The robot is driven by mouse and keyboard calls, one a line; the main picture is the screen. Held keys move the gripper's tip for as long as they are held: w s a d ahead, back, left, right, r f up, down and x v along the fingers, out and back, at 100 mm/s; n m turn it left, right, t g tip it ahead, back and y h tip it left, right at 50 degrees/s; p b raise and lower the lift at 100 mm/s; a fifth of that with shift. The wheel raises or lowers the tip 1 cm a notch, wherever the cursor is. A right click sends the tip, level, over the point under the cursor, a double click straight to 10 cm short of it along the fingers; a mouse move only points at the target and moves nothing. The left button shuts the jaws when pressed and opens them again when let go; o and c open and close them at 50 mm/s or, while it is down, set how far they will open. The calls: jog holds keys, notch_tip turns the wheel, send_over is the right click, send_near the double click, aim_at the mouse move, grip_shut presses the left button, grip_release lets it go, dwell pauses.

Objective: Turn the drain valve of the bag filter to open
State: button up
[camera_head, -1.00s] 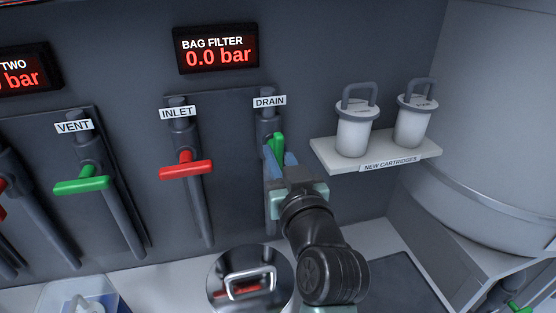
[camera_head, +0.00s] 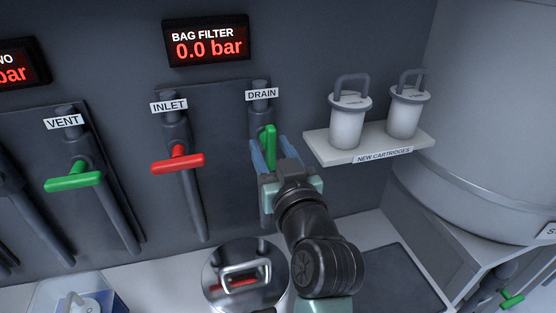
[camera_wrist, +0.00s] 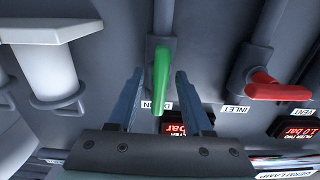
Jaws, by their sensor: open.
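The drain valve has a green handle (camera_head: 269,146) below the DRAIN label (camera_head: 262,94). In the head view the handle stands upright, in line with its grey pipe. In the wrist view the green handle (camera_wrist: 161,80) shows between and beyond the two fingertips. My gripper (camera_head: 271,152) is open in front of the handle, and its two blue fingers (camera_wrist: 157,88) are apart with clear gaps to the handle. My gripper hides the lower part of the drain pipe in the head view.
The red INLET handle (camera_head: 178,163) lies crosswise to the left of the drain. A shelf (camera_head: 372,150) with two white cartridges juts out to the right. A round metal lid (camera_head: 240,262) with a handle is below. The BAG FILTER display (camera_head: 208,42) reads 0.0 bar.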

jog(key=b+v, duration=0.1)
jog(key=v, duration=1.1)
jog(key=shift+s, duration=0.4)
jog(key=shift+d, duration=0.1)
